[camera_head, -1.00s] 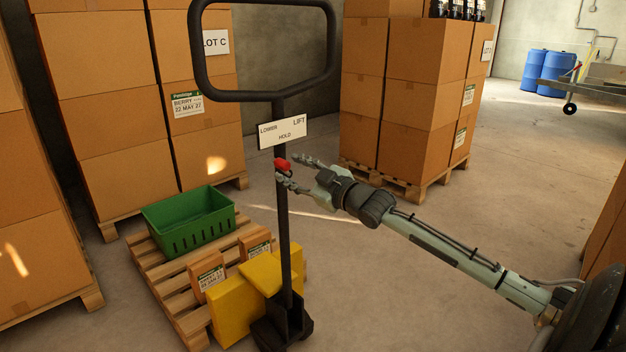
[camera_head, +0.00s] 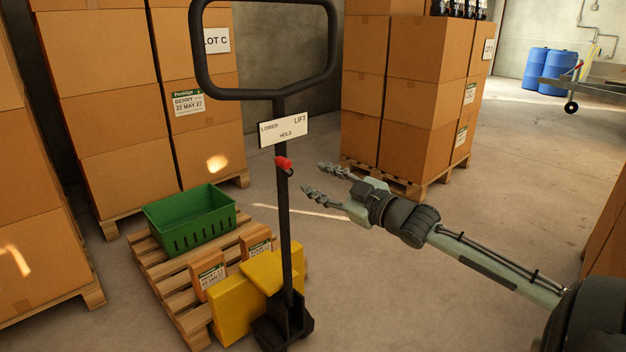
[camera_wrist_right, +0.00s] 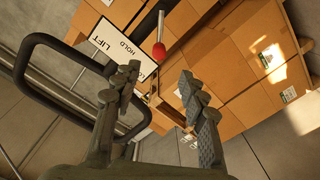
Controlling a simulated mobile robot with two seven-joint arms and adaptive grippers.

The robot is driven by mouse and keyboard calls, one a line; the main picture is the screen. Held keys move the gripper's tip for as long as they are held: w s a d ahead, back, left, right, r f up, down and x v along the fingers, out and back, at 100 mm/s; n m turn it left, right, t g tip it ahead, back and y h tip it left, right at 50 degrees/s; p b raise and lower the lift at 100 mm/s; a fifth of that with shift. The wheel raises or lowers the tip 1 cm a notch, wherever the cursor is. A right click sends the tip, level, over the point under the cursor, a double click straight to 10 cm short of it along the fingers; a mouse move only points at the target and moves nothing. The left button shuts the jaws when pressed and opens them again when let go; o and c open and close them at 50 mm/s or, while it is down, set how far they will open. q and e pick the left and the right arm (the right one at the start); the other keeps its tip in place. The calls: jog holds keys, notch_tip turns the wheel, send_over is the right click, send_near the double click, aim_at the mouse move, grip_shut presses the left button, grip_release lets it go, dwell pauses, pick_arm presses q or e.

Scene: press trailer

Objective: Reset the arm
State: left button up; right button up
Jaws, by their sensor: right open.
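My right gripper (camera_head: 322,181) is open and empty in the head view, just right of the pallet jack's pole. A gap separates its fingertips from the red-knobbed lever (camera_head: 284,163) on that pole. In the right wrist view the open fingers (camera_wrist_right: 157,85) frame the red knob (camera_wrist_right: 158,51), which lies beyond them. The pallet jack has a black loop handle (camera_head: 270,94) and a white sign (camera_head: 284,131) reading LOWER, LIFT and HOLD. My left gripper shows in neither view.
A pallet (camera_head: 172,283) on the yellow jack (camera_head: 237,307) carries a green crate (camera_head: 190,221) and small boxes. Stacked cartons (camera_head: 405,95) stand behind and at the left. Blue drums (camera_head: 548,71) are far right. The floor at centre right is clear.

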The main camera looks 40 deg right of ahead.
jog(key=s+a+f+m+g+h, duration=0.15)
jog(key=s+f+g, duration=0.25)
jog(key=f, duration=0.9)
jog(key=s+a+f+m+g+h, duration=0.1)
jog(key=s+f+m+g+h, duration=0.3)
jog(key=f, duration=1)
jog(key=s+a+f+g+y, duration=0.2)
jog(key=s+a+f+g, duration=0.5)
jog(key=s+a+f, duration=0.8)
notch_tip(320, 180, down, 2)
jog(key=s, duration=0.2)
jog(key=shift+s+f+y, duration=0.2)
jog(key=shift+s+y, duration=0.15)
jog(key=shift+s, duration=0.05)
